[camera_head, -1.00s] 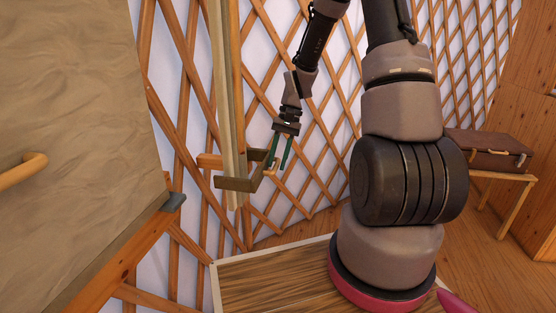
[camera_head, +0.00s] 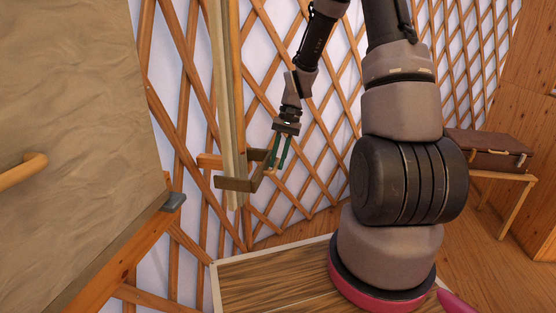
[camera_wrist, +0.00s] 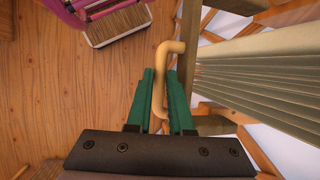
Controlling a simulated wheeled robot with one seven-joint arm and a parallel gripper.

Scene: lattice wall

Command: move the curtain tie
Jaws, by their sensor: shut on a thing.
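The curtain tie (camera_head: 236,184) is a brown wooden bracket around the hanging pale curtain (camera_head: 228,120) in the head view. Its brown bar (camera_wrist: 187,70) also shows in the wrist view, beside the pleated curtain (camera_wrist: 255,75). A light wooden handle (camera_wrist: 161,58) on the tie's side stands between my two green fingers. My gripper (camera_head: 277,166) is shut on this handle, and the wrist view also shows the gripper (camera_wrist: 160,75) with a finger on each side of it. The tie's far side is partly hidden behind the curtain.
A lattice wall (camera_head: 320,150) stands close behind the curtain. A large tan panel (camera_head: 75,130) with a wooden handle is at the left. A brown case (camera_head: 487,150) sits on a small wooden stand at the right. Bare wood floor shows in the wrist view.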

